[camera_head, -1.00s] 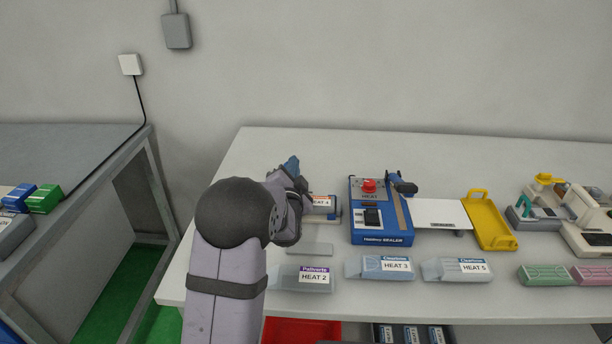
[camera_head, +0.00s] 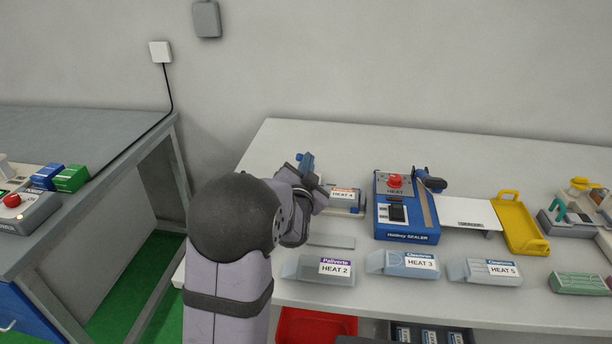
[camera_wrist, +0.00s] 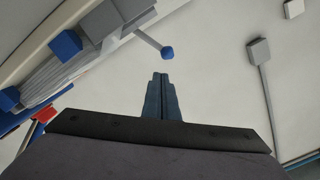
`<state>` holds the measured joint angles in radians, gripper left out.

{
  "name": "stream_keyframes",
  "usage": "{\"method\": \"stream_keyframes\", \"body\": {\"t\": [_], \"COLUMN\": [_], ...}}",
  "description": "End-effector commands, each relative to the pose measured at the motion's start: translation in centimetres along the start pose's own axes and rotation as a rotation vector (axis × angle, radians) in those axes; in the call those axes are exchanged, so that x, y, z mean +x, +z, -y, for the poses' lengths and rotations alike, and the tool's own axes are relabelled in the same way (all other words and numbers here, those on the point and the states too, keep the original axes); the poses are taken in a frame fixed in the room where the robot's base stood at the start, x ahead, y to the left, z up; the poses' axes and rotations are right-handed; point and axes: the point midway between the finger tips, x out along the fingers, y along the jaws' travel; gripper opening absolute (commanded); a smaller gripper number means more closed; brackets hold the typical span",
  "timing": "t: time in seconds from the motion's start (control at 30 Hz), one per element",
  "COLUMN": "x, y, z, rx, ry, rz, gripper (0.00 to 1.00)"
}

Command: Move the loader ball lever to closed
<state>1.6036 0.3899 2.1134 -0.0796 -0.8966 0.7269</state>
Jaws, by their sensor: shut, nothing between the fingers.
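In the wrist view my gripper (camera_wrist: 160,77) is shut and empty, its dark blue fingers pressed together. Just beyond the fingertips is a blue ball (camera_wrist: 168,53) on a thin grey rod, which looks like the loader's ball lever. The rod runs up and left to a grey block (camera_wrist: 102,22). The fingertips look apart from the ball, with a small gap in the picture. In the head view my arm hides much of the loader (camera_head: 346,202), which holds a box labelled HEAT 4. I cannot make out the lever there.
The blue heat sealer (camera_head: 408,237) with a red knob (camera_head: 395,181) stands right of the loader. A yellow tray (camera_head: 521,222) lies farther right. Boxes HEAT 2 (camera_head: 318,270), HEAT 3 (camera_head: 402,264) and HEAT 5 (camera_head: 484,271) line the front of the table. A wall stands behind.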

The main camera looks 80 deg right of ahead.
Motion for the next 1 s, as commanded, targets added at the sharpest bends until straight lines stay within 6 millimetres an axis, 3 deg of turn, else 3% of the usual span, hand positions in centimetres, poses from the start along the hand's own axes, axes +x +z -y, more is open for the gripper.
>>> {"method": "stream_keyframes", "body": {"t": [0.2,0.4,1.0], "x": [-3.3,-5.3,-6.0], "y": [0.0,0.0,0.1], "z": [0.0,0.1,0.1], "rx": [-0.001,-0.002,-0.001], "ry": [0.0,-0.001,0.0], "rz": [-0.001,0.0,0.0], "gripper": [0.0,0.0,0.0]}}
